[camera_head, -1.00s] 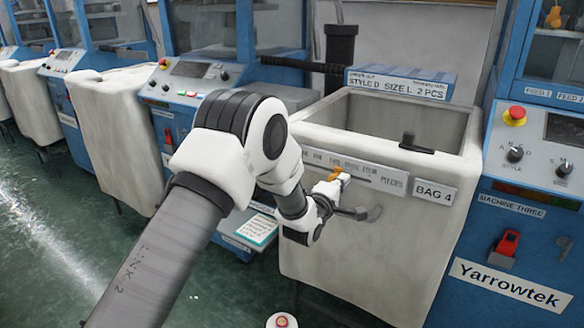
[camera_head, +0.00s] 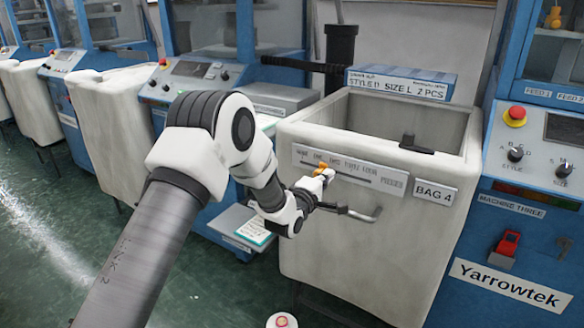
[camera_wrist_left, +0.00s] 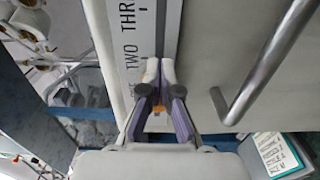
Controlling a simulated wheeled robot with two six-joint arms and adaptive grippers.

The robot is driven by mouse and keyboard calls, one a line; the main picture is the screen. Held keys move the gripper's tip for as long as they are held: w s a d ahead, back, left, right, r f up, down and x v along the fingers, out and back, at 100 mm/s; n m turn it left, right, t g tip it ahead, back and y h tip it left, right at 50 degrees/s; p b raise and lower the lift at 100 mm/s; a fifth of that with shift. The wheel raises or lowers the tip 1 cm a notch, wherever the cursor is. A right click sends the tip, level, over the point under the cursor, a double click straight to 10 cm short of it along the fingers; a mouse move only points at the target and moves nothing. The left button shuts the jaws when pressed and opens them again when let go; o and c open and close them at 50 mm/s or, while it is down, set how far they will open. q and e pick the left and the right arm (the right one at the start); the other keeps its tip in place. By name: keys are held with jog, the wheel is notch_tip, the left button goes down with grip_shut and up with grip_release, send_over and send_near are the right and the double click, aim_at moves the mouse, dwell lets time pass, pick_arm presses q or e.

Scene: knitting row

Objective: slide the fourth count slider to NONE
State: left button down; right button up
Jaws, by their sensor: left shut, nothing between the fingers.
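The bin marked BAG 4 (camera_head: 355,265) carries a pale count strip (camera_head: 395,181) with a dark slot under printed number words. A small orange slider knob (camera_head: 319,169) shows on the left part of this strip, partly hidden by my left gripper (camera_head: 327,175). The gripper is shut at the strip, with its fingertips right beside the knob; I cannot tell whether they touch. In the left wrist view the shut fingertips (camera_wrist_left: 160,70) lie over the slot near the word TWO, and a bit of orange shows between the finger pads. My right gripper is out of view.
A bent metal handle (camera_head: 362,215) sticks out of the bin just below the strip and shows large in the wrist view (camera_wrist_left: 270,65). A blue machine with a Yarrowtek label (camera_head: 510,286) stands at the right. A grey shelf with a card (camera_head: 253,230) is left of the bin.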

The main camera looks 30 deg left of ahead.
aim_at(316, 166)
pick_arm(q)
jog(key=shift+w+a, duration=0.1)
jog(key=shift+a, duration=3.15)
jog(key=shift+d, duration=0.65)
jog(key=s+p, duration=0.1)
jog(key=s, duration=0.7)
jog(key=shift+a, duration=0.15)
